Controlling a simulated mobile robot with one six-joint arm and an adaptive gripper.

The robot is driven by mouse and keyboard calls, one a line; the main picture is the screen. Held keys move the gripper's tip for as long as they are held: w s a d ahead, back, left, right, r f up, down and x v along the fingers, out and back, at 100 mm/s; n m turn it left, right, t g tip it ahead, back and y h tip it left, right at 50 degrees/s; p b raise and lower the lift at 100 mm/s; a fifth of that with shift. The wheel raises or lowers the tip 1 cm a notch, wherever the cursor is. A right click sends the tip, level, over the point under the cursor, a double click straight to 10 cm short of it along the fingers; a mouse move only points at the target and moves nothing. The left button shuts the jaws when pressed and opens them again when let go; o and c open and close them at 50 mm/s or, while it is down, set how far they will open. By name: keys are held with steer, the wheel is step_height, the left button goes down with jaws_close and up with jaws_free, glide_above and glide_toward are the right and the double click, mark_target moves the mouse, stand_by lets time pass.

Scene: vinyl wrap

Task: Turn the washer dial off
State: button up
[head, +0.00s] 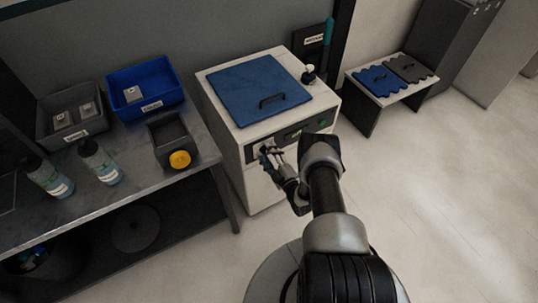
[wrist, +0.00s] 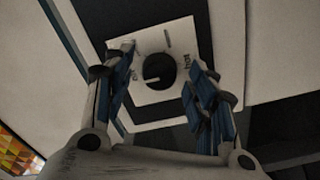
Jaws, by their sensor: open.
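The washer (head: 240,125) is a white box with a blue lid (head: 258,88) and a dark front panel. In the wrist view the dial (wrist: 159,71) is a round black knob with a pale pointer line on a white square plate (wrist: 150,45). The pointer extends from the knob's middle toward the left, near small lettering that looks like "off". My gripper (wrist: 163,85) is open, with one blue-padded finger on each side of the knob. I cannot tell whether a finger touches it. In the head view my gripper (head: 273,157) is at the washer's front panel and hides the dial.
A metal bench (head: 130,185) at left holds a blue bin (head: 145,88), a grey bin (head: 72,115), bottles and a dark holder with a yellow cap. A low table (head: 388,97) stands at right. The floor at right is clear.

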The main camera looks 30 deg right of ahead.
steer(key=shift+s, duration=0.1)
steer(key=s, duration=1.2)
steer(key=shift+d, duration=0.15)
steer(key=shift+w, duration=0.1)
